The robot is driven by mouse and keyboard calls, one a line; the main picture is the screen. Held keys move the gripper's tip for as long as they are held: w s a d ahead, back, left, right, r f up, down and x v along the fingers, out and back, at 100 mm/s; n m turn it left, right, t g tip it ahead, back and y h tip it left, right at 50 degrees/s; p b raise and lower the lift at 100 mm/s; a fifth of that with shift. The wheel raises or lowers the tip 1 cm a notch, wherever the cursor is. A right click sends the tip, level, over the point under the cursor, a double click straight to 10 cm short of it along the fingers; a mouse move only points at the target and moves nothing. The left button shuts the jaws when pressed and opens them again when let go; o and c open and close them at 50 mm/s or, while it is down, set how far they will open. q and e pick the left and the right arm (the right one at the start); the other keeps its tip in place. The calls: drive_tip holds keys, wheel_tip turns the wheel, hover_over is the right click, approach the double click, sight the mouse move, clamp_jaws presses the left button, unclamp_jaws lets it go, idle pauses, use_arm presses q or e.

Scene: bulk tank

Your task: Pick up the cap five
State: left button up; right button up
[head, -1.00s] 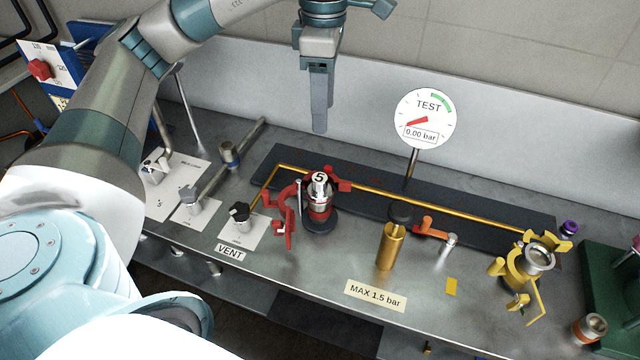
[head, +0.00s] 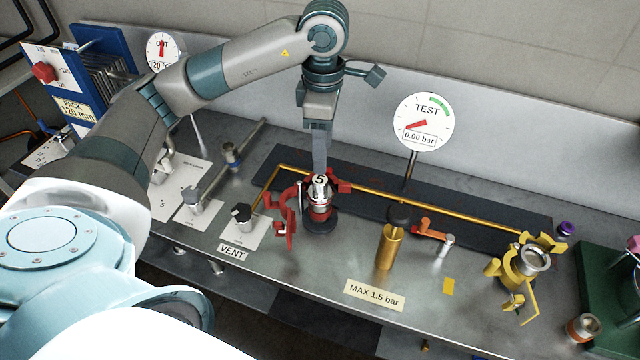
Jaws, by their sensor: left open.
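The cap five (head: 320,187) is a small silver cap marked "5". It sits upright in the red clamp fitting (head: 289,220) on the dark strip of the bench. My left gripper (head: 320,165) points straight down just above or behind the cap, with its fingertips close to the cap's top. The fingers are seen edge-on, so the gap between them does not show, and nothing is seen in them. I cannot tell whether they touch the cap. My right gripper is not in view.
A brass cylinder with a black knob (head: 390,245) and an orange lever (head: 430,229) stand right of the cap. The TEST gauge (head: 422,122) rises behind. A yellow clamp fitting (head: 520,270) is at the right. A black vent knob (head: 241,213) is at the left.

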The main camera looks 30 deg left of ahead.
sight(319, 179)
use_arm(q)
wheel_tip(319, 179, down, 2)
drive_tip(key=shift+p, duration=0.35)
drive_tip(key=shift+f, duration=0.4)
drive_tip(key=shift+s+a+f+p, duration=0.1)
drive_tip(key=shift+a+f+p, duration=0.15)
drive_tip(key=shift+f+p, duration=0.5)
wheel_tip(319, 179, down, 3)
drive_tip(key=shift+a+r+p, duration=0.15)
drive_tip(key=shift+p, duration=0.8)
drive_tip(key=shift+f, duration=0.5)
